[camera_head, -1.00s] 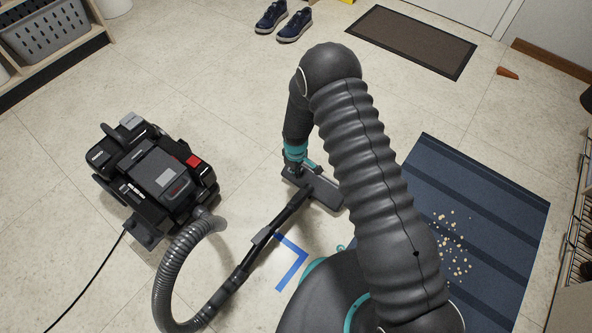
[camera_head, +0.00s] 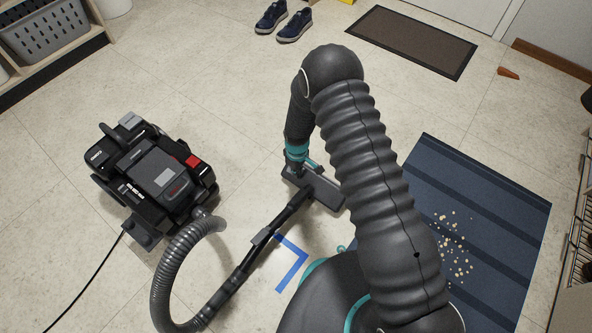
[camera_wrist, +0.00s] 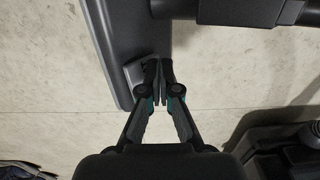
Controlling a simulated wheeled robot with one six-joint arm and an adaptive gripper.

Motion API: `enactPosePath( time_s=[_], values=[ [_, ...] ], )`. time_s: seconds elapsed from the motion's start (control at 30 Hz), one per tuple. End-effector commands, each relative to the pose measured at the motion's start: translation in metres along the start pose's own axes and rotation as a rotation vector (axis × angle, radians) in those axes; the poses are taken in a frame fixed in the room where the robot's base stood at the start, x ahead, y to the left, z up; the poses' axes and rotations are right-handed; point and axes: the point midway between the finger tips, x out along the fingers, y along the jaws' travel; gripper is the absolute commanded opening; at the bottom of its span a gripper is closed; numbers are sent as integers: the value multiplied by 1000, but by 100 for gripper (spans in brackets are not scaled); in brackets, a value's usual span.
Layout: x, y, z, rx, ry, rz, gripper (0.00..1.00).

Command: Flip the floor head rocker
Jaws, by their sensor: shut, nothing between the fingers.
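The vacuum's floor head (camera_head: 322,188) lies on the tiled floor below the end of my arm in the head view, with its wand (camera_head: 262,238) running down to the left. In the wrist view the dark floor head (camera_wrist: 125,45) fills the upper left. A grey rocker (camera_wrist: 137,73) shows at its edge, partly covered by my fingertips. My gripper (camera_wrist: 160,72) is shut and empty, its tips right at the rocker; whether they touch it I cannot tell. In the head view my gripper is mostly hidden behind my wrist.
The black vacuum body (camera_head: 155,180) stands left, with a grey hose (camera_head: 172,265) curving to the wand. A blue striped rug (camera_head: 480,210) with scattered crumbs (camera_head: 455,245) lies right. Blue tape (camera_head: 293,262) marks the floor. Shoes (camera_head: 285,20) and a doormat (camera_head: 412,41) are at the back.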

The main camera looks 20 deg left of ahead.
Motion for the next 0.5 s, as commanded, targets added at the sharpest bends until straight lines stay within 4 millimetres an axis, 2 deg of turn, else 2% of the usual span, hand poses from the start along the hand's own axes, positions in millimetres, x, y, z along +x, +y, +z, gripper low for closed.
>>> enactPosePath(
  time_s=[0.5],
  values=[
    [-28, -23, -1, -1, 0, 0, 0]
  ],
)
